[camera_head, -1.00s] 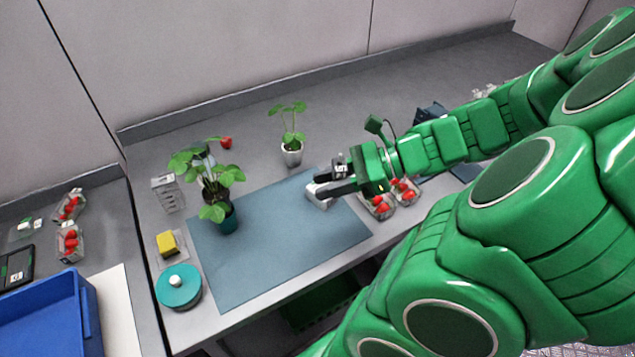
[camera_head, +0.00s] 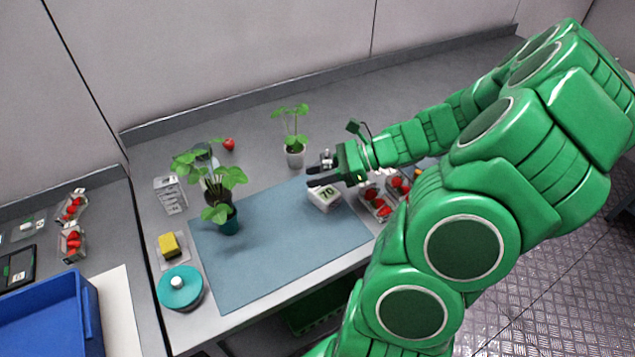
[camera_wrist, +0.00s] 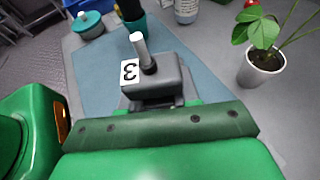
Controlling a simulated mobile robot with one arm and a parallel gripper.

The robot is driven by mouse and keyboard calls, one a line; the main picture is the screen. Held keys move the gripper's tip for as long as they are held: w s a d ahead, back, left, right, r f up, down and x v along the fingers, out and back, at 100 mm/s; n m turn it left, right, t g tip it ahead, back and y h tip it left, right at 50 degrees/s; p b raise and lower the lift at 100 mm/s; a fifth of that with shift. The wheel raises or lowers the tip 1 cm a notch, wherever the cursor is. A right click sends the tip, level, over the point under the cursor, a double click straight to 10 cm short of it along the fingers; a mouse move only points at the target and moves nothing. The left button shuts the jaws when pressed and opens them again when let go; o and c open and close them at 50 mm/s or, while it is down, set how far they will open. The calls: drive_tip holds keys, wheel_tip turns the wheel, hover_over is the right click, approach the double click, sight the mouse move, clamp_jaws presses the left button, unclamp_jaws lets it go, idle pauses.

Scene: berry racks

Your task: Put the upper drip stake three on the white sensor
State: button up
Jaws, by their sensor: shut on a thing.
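My gripper (camera_head: 322,178) is shut on drip stake three, a pale rod with a white tag marked 3 (camera_wrist: 130,71). In the wrist view the rod stands up from the dark fingers, with the tag beside it. In the head view the stake shows only as a small pale shape at the fingers. The white sensor (camera_head: 324,199), a small box with a face reading 70, sits on the blue-grey mat (camera_head: 265,255) just below and in front of the fingertips. The sensor is hidden in the wrist view. I cannot tell whether the stake touches it.
A plant in a white pot (camera_head: 295,157) stands behind the mat. A plant in a teal pot (camera_head: 229,222) stands at its left. Strawberry punnets (camera_head: 376,207) lie to the right, below my arm. A teal round container (camera_head: 180,288) and a yellow sponge (camera_head: 169,244) are at the left.

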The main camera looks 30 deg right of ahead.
sight(318, 191)
drive_tip(key=shift+w+d+f, duration=0.25)
drive_tip(key=shift+w+f, duration=0.4)
drive_tip(key=shift+f, duration=1.6)
drive_tip(key=shift+f, duration=0.1)
drive_tip(key=o, duration=1)
drive_tip(key=v, duration=1.2)
